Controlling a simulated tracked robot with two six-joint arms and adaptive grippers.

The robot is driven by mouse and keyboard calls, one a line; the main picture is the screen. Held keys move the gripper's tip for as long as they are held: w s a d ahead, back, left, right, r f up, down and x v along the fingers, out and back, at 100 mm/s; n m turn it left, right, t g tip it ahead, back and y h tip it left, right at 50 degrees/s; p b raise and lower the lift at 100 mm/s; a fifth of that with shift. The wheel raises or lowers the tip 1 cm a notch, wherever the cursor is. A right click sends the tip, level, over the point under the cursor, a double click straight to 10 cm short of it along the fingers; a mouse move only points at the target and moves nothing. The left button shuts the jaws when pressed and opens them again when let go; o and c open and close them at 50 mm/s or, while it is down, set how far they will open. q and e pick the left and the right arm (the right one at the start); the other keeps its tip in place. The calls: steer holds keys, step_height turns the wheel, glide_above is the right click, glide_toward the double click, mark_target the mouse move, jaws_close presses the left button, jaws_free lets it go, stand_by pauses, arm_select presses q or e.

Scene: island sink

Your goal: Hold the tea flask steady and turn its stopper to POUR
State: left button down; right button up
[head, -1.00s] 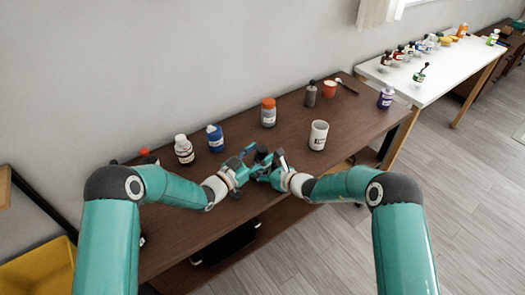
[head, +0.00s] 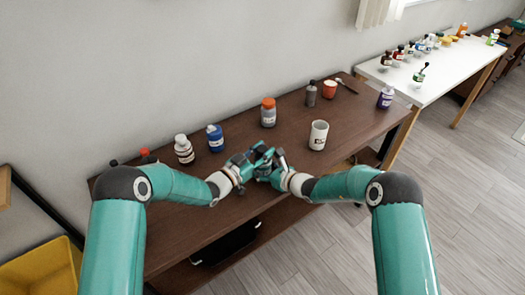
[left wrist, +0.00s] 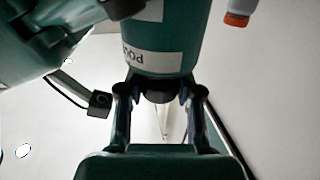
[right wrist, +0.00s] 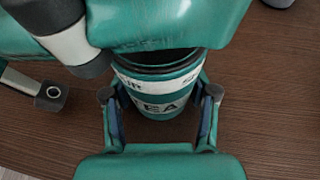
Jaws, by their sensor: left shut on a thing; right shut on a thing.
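The tea flask is a green cylinder with a white TEA label (right wrist: 160,106), upright in the right wrist view. My right gripper (right wrist: 160,118) is shut around its body, one finger on each side. A white band above the label carries lettering that is partly cut off. In the left wrist view the flask's green body (left wrist: 160,60) appears upside down with part of the word POUR. My left gripper (left wrist: 159,95) is shut on the dark stopper (left wrist: 158,88) there. In the head view my left gripper (head: 250,160) and right gripper (head: 272,173) meet and hide most of the flask.
The brown table (head: 350,110) carries a white mug (head: 318,135), an orange-capped jar (head: 268,112), a blue bottle (head: 215,138) and a white bottle (head: 183,149) near the grippers. A white table (head: 440,85) with several bottles stands at the far right.

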arm_select(q)
steer(key=shift+h, duration=0.3)
steer(key=m+g+h, duration=0.3)
steer(key=g, duration=0.1)
steer(key=shift+w+r+m, duration=0.1)
steer(key=shift+w+m, duration=0.05)
steer(key=shift+m, duration=0.15)
arm_select(e)
steer(key=shift+f, duration=0.1)
arm_select(q)
steer(key=shift+m+g+h, duration=0.4)
steer(key=shift+m+g, duration=0.1)
steer(key=shift+g, duration=0.4)
steer(key=c, duration=0.7)
jaws_free()
steer(key=v, duration=1.2)
